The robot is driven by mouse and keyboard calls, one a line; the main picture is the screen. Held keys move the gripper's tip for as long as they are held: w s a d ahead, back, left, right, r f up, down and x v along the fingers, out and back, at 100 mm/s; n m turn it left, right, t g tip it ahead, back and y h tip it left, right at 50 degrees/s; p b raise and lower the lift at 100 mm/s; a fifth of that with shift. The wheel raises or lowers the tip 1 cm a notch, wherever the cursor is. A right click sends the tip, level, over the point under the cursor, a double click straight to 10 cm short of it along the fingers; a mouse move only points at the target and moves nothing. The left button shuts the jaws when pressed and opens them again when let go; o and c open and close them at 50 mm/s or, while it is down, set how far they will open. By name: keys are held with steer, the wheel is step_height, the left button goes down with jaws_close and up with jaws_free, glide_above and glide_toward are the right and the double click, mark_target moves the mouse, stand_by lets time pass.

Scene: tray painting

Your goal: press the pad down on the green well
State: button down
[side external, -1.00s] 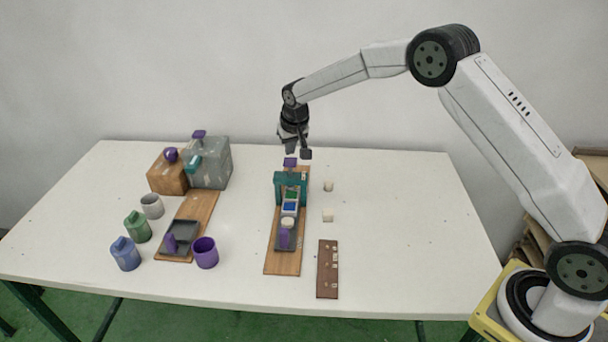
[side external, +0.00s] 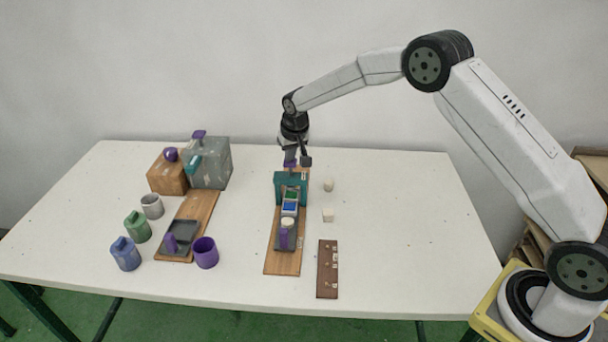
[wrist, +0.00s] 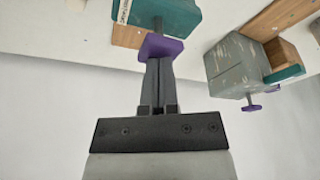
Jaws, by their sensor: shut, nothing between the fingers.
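The press is a teal frame (side external: 291,187) on a wooden board (side external: 283,266), with a purple top plate (side external: 290,163) on a rod. Under and in front of the frame is a small tray whose green well (side external: 291,195) lies nearest the frame, with the blue well (side external: 290,207) before it. The pad itself is hidden by the frame. My gripper (side external: 297,159) is shut and empty at the purple plate. In the wrist view, its closed fingers (wrist: 158,62) meet the purple plate (wrist: 161,47); I cannot tell if they touch.
A grey box (side external: 212,165), a purple cup (side external: 206,254) and jugs stand left.

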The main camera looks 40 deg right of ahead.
steer(key=shift+f, duration=1.15)
steer(key=shift+r, duration=2.25)
steer(key=shift+r, duration=2.5)
steer(key=shift+s, duration=0.1)
